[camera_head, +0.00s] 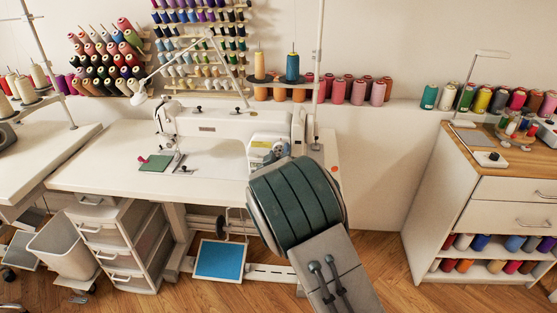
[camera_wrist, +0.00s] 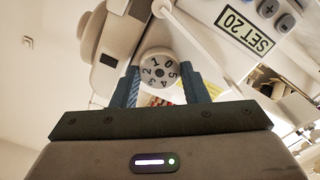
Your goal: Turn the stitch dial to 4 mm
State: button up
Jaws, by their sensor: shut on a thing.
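The stitch dial (camera_wrist: 161,68) is a round pale knob in the wrist view, with dark numbers 0 to 5 around its face. My gripper (camera_wrist: 161,84) has its two blue fingers on either side of the dial, shut on it. The number 4 is at the lower right of the dial and 0 is near the top right. The sewing machine (camera_head: 225,125) is white and stands on a white table (camera_head: 100,172) in the head view. There my arm hides the dial and the gripper.
In the head view a green cloth (camera_head: 155,163) lies on the table. A wooden-topped cabinet (camera_head: 490,190) stands at right, with floor between.

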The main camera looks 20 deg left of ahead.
jog(key=m+b, duration=0.4)
jog(key=b, duration=0.1)
jog(key=shift+f+m, duration=0.3)
jog(key=m+b, duration=0.4)
jog(key=b, duration=0.1)
jog(key=shift+r+m, duration=0.2)
jog(key=shift+m, duration=0.2)
jog(key=o, duration=0.7)
jog(key=shift+r, duration=0.1)
jog(key=v, duration=1.4)
jog(key=shift+a, duration=0.1)
